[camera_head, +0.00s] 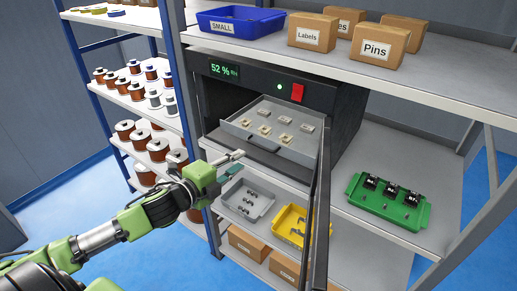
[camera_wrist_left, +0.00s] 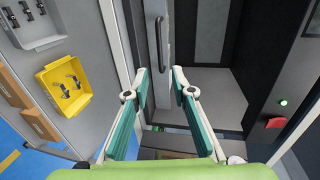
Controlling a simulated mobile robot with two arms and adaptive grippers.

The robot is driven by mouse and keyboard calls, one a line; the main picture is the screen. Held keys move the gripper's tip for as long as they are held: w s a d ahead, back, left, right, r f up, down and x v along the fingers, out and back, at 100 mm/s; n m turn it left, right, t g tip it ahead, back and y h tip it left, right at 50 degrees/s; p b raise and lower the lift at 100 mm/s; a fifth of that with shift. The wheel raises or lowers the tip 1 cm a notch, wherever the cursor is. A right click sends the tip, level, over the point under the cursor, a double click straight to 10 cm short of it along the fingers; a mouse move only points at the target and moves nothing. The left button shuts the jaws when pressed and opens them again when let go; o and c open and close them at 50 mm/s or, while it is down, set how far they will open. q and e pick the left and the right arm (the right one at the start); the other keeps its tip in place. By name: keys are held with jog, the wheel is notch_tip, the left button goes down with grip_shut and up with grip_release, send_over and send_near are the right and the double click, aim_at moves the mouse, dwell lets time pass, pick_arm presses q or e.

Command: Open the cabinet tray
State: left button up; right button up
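The dark cabinet (camera_head: 342,112) stands on the middle shelf, its door (camera_head: 320,205) swung open toward me. Inside lies the light grey cabinet tray (camera_head: 243,122), holding several small pale parts. How far it sticks out is hard to tell. A dark handle (camera_head: 263,143) is on the tray's front; it also shows in the left wrist view (camera_wrist_left: 160,45). My left gripper (camera_head: 241,161) is open and empty, just left of the handle. In the left wrist view its fingertips (camera_wrist_left: 159,72) are apart, with the handle beyond their gap; I see no contact. My right gripper is out of view.
Below the cabinet are a grey bin (camera_head: 262,217) and a yellow bin (camera_head: 283,235). A green tray (camera_head: 365,205) with black parts sits to the right. Copper spools (camera_head: 157,150) fill the left rack. The open door stands right of my left gripper.

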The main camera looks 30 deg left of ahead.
pick_arm(q)
send_near(260, 147)
jog(key=w, duration=0.2)
jog(key=p+x, duration=0.1)
jog(key=x, duration=0.5)
jog(key=shift+d+f, duration=0.2)
jog(key=shift+w+d+f+p, duration=0.15)
jog(key=shift+w+p, duration=0.15)
jog(key=shift+w, duration=0.2)
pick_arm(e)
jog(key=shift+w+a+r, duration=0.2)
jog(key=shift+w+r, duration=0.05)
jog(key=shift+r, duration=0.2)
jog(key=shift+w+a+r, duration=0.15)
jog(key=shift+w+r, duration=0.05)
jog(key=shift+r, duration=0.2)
pick_arm(q)
grip_shut()
